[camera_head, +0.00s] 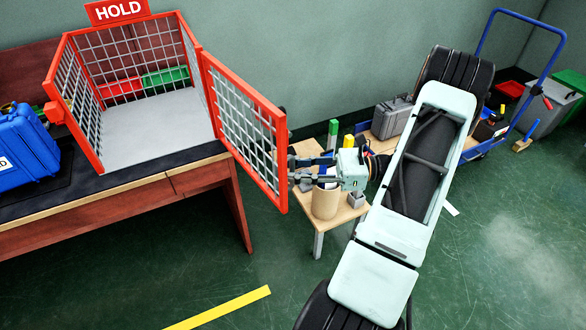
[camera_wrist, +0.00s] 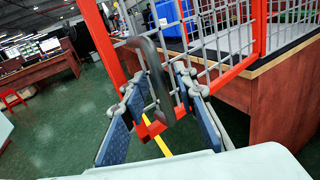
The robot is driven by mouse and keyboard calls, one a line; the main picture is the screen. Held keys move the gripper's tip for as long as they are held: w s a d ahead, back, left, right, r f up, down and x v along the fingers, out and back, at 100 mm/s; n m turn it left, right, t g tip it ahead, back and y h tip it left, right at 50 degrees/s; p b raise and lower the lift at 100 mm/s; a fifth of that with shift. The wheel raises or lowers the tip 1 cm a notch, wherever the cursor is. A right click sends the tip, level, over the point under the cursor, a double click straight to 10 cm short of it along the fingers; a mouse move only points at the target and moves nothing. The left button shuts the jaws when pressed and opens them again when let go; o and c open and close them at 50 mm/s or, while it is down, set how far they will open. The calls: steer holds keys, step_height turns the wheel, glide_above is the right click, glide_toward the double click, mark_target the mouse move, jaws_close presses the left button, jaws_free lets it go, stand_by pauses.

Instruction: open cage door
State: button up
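The cage (camera_head: 100,165) has a red frame and grey mesh, with a red HOLD sign (camera_head: 118,10) on top. Its door (camera_head: 282,170) stands swung outward, its free edge beyond the bench front. The cage's front opening is clear. In the wrist view the door's red frame (camera_wrist: 100,40) and mesh fill the upper middle, with a dark grey curved handle (camera_wrist: 158,80) on it. My gripper (camera_head: 291,170) is at the door's free edge. In the wrist view my gripper (camera_wrist: 157,92) has its fingers apart on either side of the handle; I cannot tell if they touch it.
The cage stands on a dark-topped wooden bench (camera_head: 190,182); a blue case (camera_head: 25,150) is left of it. A small wooden table (camera_head: 345,213) holding a tan cylinder stands below my gripper. Green floor in front is open.

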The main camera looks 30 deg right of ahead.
steer(key=v, duration=1.2)
stand_by(0.4)
